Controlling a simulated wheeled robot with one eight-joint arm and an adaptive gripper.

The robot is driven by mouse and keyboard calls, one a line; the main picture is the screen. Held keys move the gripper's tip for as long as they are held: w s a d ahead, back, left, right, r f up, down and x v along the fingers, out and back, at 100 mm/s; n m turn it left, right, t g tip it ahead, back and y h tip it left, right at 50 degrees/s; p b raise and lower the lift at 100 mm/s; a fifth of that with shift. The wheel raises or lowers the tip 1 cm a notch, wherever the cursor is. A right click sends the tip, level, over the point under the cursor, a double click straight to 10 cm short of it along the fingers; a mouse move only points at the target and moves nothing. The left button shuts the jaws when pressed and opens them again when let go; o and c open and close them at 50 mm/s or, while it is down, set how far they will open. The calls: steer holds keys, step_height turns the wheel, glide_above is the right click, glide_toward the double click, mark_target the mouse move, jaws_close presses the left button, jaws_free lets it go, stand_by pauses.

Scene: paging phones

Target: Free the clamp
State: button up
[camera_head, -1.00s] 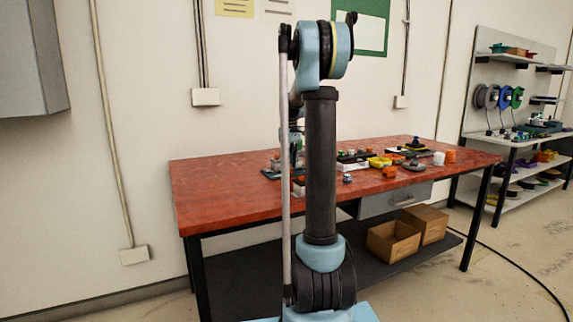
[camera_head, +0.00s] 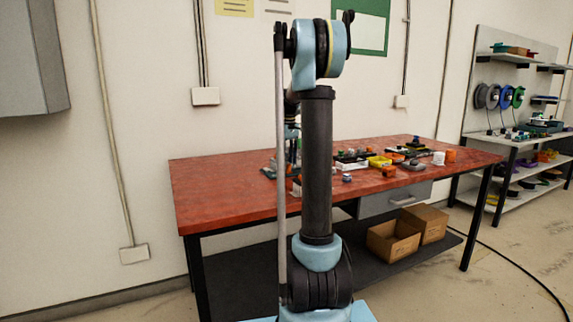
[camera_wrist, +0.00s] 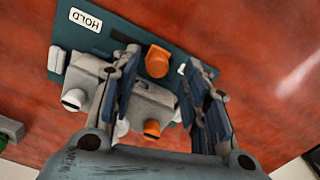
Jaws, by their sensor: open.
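In the wrist view a grey fixture (camera_wrist: 150,103) sits on a dark teal plate (camera_wrist: 112,37) with a white "HOLD" label (camera_wrist: 86,20). It has an orange knob (camera_wrist: 157,61) near the top, a smaller orange cap (camera_wrist: 151,129) lower down and a white-ended part (camera_wrist: 73,98) at its left. This looks like the clamp, but I cannot tell for sure. My gripper (camera_wrist: 163,66) is open above it, one finger on each side of the orange knob. I cannot tell whether they touch. The fingers hide parts of the fixture.
The red table (camera_head: 225,190) carries several small items, including a yellow tray (camera_head: 379,161), a white cup (camera_head: 438,158) and an orange piece (camera_head: 389,171). Its left part is clear. A green object (camera_wrist: 10,128) lies at the wrist view's left edge.

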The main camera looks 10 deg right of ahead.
step_height(320, 180, up, 11)
steer(key=shift+f, duration=0.15)
steer(key=shift+a, duration=0.1)
stand_by(0.3)
